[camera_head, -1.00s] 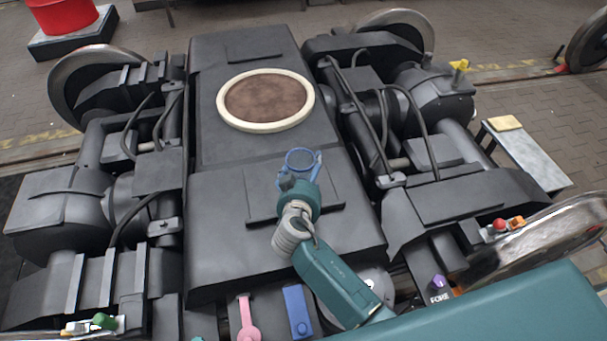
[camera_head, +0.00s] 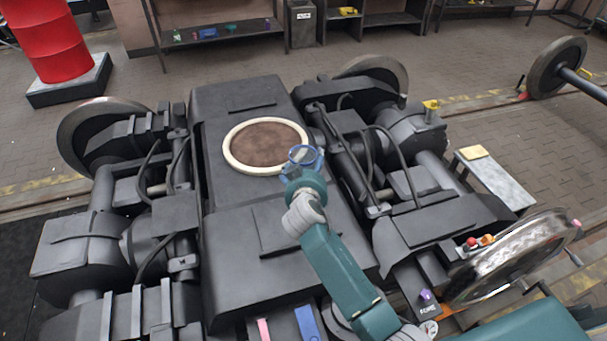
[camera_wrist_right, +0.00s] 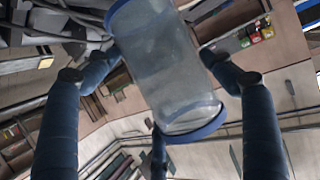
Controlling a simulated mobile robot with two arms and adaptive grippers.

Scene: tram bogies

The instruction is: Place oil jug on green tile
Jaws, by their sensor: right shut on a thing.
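A clear, cylindrical container with blue rims (camera_head: 304,156) is in my right gripper (camera_head: 302,172), near the lower right edge of the round brown disc in the head view. In the right wrist view the container (camera_wrist_right: 168,75) sits tilted between my dark fingers, which are closed around it. It may be the oil jug; no label shows. A small green thing (camera_head: 230,27) lies on the back shelf, too small to tell whether it is the green tile. My left gripper is not in view.
The grey bogie (camera_head: 255,235) fills the middle, with a cream-rimmed brown disc (camera_head: 265,146) on top. A dark shelf (camera_head: 222,35) with small coloured things stands at the back. A red drum (camera_head: 48,45) is at the left.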

